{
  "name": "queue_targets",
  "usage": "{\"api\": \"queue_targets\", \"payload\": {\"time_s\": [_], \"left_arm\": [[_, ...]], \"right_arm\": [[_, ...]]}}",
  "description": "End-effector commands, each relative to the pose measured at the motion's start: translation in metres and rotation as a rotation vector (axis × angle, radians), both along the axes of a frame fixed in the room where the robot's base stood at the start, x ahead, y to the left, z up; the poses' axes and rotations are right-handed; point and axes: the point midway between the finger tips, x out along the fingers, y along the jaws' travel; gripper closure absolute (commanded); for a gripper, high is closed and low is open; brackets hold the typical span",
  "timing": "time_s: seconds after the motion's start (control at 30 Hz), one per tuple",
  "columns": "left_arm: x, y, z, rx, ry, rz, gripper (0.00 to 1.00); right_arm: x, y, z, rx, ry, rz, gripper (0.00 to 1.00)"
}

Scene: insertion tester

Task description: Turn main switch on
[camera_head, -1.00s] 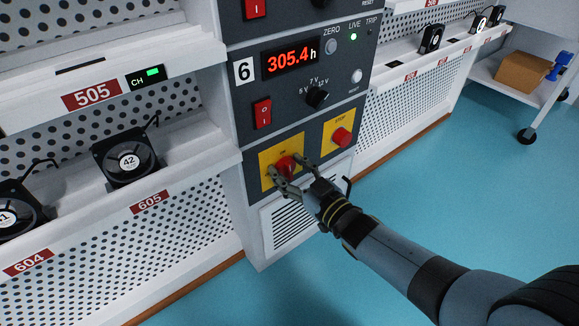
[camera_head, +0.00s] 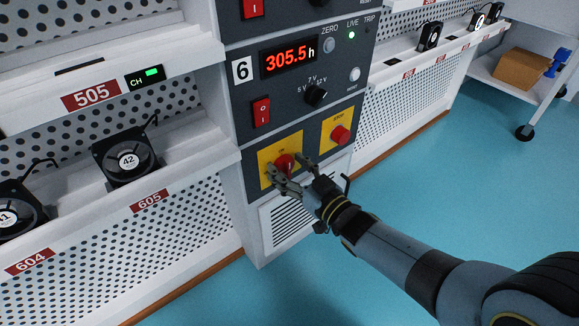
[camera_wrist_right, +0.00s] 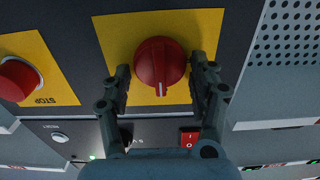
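The main switch is a red rotary knob (camera_head: 284,162) on a yellow plate (camera_head: 265,157) low on the unit 6 panel. In the right wrist view, the knob (camera_wrist_right: 160,65) has a white mark pointing toward the bottom of that picture. My right gripper (camera_head: 288,168) is at the knob, one finger on each side. In the wrist view, its open fingers (camera_wrist_right: 160,68) flank the knob, with a narrow gap visible on both sides. Whether they touch it deeper down cannot be told. My left gripper is not in view.
A red STOP button (camera_head: 340,135) on its own yellow plate is right of the knob. Above are a red rocker switch (camera_head: 261,112), a small black selector (camera_head: 316,95) and a lit display (camera_head: 289,57). Shelves with fans (camera_head: 126,160) flank the panel. The blue floor (camera_head: 430,190) is clear.

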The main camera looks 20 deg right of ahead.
Motion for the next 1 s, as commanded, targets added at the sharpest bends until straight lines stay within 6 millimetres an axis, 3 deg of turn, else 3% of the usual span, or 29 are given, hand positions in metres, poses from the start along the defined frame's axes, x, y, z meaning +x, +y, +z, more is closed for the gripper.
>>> {"api": "queue_targets", "payload": {"time_s": [0.43,0.8,1.0], "left_arm": [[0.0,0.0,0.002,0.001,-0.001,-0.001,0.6],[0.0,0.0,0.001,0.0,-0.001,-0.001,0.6],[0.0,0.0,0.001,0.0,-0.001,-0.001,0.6]], "right_arm": [[-0.007,-0.003,0.0,-0.002,-0.002,0.001,0.28],[-0.08,-0.029,0.0,-0.004,0.0,0.001,0.28],[-0.106,-0.039,0.0,-0.003,-0.001,0.001,0.28]]}}
